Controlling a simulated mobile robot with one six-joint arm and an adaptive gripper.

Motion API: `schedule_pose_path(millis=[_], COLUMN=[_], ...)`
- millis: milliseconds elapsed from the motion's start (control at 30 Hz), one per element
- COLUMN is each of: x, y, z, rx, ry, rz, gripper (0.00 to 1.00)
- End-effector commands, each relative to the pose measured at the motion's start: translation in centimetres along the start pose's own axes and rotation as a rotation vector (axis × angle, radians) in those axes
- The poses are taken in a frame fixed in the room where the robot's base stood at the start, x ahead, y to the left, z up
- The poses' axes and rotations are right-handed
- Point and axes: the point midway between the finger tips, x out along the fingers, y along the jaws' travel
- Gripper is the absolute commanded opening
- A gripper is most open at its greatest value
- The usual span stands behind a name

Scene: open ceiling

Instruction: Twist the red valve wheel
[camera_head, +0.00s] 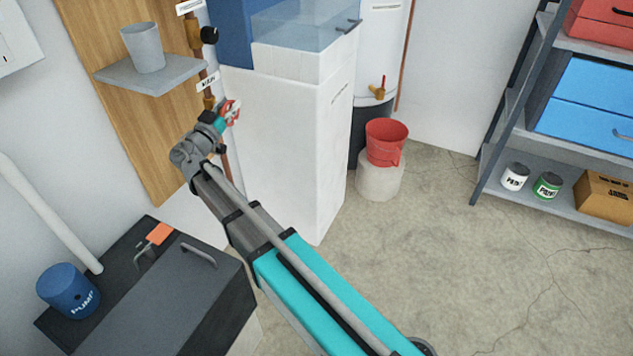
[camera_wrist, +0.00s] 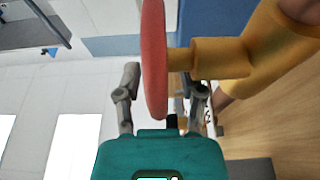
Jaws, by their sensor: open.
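The red valve wheel (camera_wrist: 153,55) is seen edge-on in the wrist view, on a brass valve body (camera_wrist: 222,58) at its right. My gripper (camera_wrist: 163,78) is open, with one finger on each side of the wheel's rim. A gap shows between the left finger and the wheel; the right finger is partly behind the wheel's stem, and I cannot tell if it touches. In the head view the wheel (camera_head: 232,110) shows at the end of my arm, partly hidden by my gripper (camera_head: 226,118).
A copper pipe with a black knob (camera_head: 209,35) runs above the valve. A grey shelf (camera_head: 175,78) with a cup (camera_head: 143,46) is at the left. A white cabinet (camera_head: 285,150) stands close at the right. A dark chest (camera_head: 165,300) with a blue pump (camera_head: 68,290) is below.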

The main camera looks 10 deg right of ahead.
Motion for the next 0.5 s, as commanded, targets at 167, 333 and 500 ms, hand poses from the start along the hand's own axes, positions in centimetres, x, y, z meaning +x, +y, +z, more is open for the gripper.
schedule_pose_path(millis=[167,333,500], x=[0.33,0.55,0.73], y=[-0.01,-0.01,0.0], z=[-0.38,-0.29,-0.17], rx=[0.0,0.0,0.0], ry=[-0.082,-0.158,-0.236], rz=[-0.001,0.0,0.0], gripper=[0.51,0.51,0.51])
